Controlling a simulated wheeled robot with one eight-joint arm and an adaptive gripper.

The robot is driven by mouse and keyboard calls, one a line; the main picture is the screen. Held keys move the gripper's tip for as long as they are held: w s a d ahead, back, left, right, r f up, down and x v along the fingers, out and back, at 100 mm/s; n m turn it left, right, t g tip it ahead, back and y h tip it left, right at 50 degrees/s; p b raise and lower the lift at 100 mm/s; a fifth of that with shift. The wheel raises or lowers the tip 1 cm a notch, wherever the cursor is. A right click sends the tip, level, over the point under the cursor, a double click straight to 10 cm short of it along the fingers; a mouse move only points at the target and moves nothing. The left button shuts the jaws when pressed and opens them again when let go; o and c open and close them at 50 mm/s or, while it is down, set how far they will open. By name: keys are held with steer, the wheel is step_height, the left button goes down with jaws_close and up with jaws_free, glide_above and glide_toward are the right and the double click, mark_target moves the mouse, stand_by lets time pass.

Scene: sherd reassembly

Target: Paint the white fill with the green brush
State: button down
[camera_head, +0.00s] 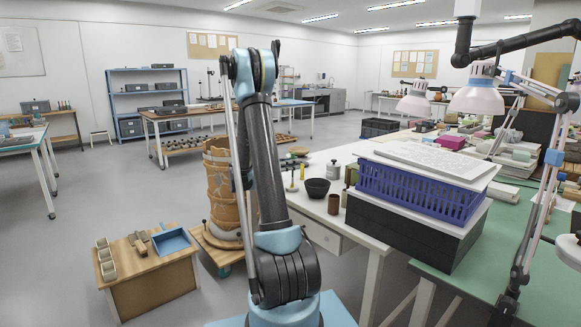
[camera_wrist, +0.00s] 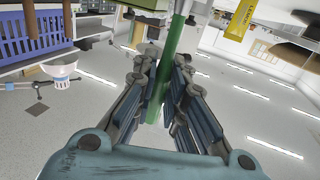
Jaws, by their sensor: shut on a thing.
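My gripper (camera_wrist: 160,100) is shut on the green brush (camera_wrist: 161,76) in the wrist view, with the green handle running up between the fingers. The brush's far end leaves the top of the picture, so its tip is hidden. In the head view my arm stands upright in the middle, and I cannot make out the gripper or brush. A tall terracotta vessel (camera_head: 220,188) of joined sherds stands just left of and behind my arm, which partly covers it. I cannot make out the white fill in either view.
The white table at right holds a black bowl (camera_head: 318,187), a brown cup (camera_head: 334,204) and a blue crate (camera_head: 420,191). Lamp arms hang at right. Floor at left is clear.

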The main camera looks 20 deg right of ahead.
steer(key=shift+s+r, duration=0.1)
steer(key=shift+r, duration=0.05)
steer(key=shift+r, duration=2.4)
